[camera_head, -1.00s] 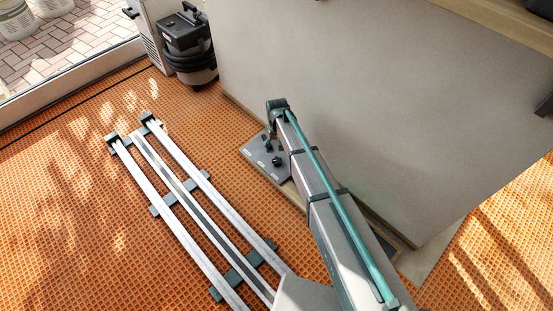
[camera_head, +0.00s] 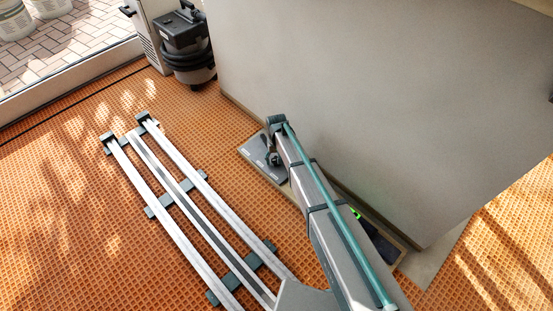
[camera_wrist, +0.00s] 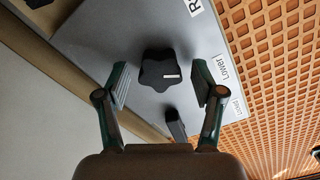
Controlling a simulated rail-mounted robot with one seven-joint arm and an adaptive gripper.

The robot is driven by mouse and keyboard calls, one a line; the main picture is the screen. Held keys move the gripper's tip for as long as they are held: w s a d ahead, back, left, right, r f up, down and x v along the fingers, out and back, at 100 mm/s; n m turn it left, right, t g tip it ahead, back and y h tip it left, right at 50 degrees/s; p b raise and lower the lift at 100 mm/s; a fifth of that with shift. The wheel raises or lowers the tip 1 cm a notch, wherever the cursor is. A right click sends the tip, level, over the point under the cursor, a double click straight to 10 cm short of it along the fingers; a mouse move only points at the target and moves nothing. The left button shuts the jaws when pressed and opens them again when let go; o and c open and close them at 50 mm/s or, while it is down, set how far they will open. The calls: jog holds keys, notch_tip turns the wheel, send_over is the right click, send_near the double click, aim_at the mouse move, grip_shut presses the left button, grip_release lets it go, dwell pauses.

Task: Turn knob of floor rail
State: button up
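A black star-shaped knob (camera_wrist: 161,70) with a small white mark sits on a grey panel (camera_wrist: 112,28) in the wrist view. My gripper (camera_wrist: 160,85) is open, with one finger on each side of the knob and a visible gap to each. A second dark knob or lever (camera_wrist: 176,125) shows lower on the panel.
Parallel metal floor rails (camera_head: 190,205) run across the orange grid floor (camera_head: 60,190) on the left. A pale wall block (camera_head: 370,110) stands close behind the panel. A dark vacuum cleaner (camera_head: 187,45) stands at the back. A green light (camera_head: 356,213) shows beside my arm.

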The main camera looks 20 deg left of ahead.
jog(key=c, duration=1)
jog(key=shift+o, duration=0.2)
jog(key=shift+r+m+p, duration=0.3)
jog(key=shift+m+p, duration=0.2)
jog(key=shift+p, duration=0.55)
jog(key=m+p, duration=0.1)
jog(key=p, duration=0.1)
jog(key=shift+m+p, duration=1)
jog(key=shift+p, duration=0.15)
jog(key=shift+f+m, duration=0.3)
jog(key=shift+m, duration=0.1)
jog(key=o, duration=1.1)
jog(key=shift+o, duration=0.2)
jog(key=shift+r, duration=0.15)
notch_tip(320, 180, up, 12)
